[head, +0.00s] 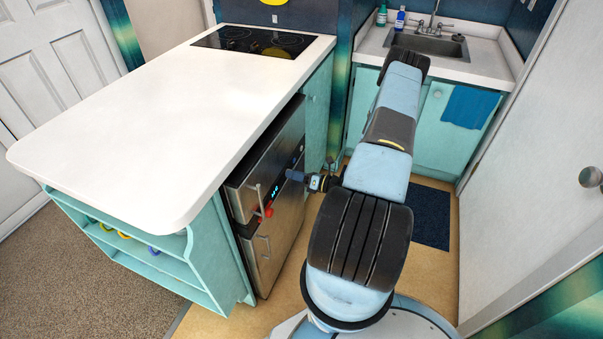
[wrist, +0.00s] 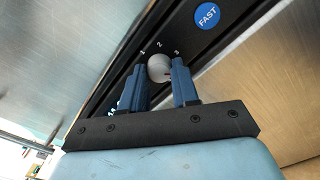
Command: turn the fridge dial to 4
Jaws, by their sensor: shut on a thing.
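The steel fridge (head: 284,226) stands under the white counter, with a dark control strip between its upper and lower doors. In the wrist view the pale round dial (wrist: 157,66) sits on that strip (wrist: 125,72), with small numbers 2 and 3 readable beside it and a small red mark on its right side. My gripper (wrist: 160,74) has its two blue fingers on either side of the dial, shut on it. The fingers hide part of the dial's edge and any numbers behind them; I cannot read a 4. In the head view the gripper (head: 292,175) reaches the fridge front.
A blue FAST sticker (wrist: 207,15) is on the strip near the dial. A red object (head: 264,210) is by the upper door handle. The white counter (head: 160,110) overhangs the fridge. A dark mat (head: 430,215) lies on the floor, and the sink cabinet (head: 437,120) stands behind.

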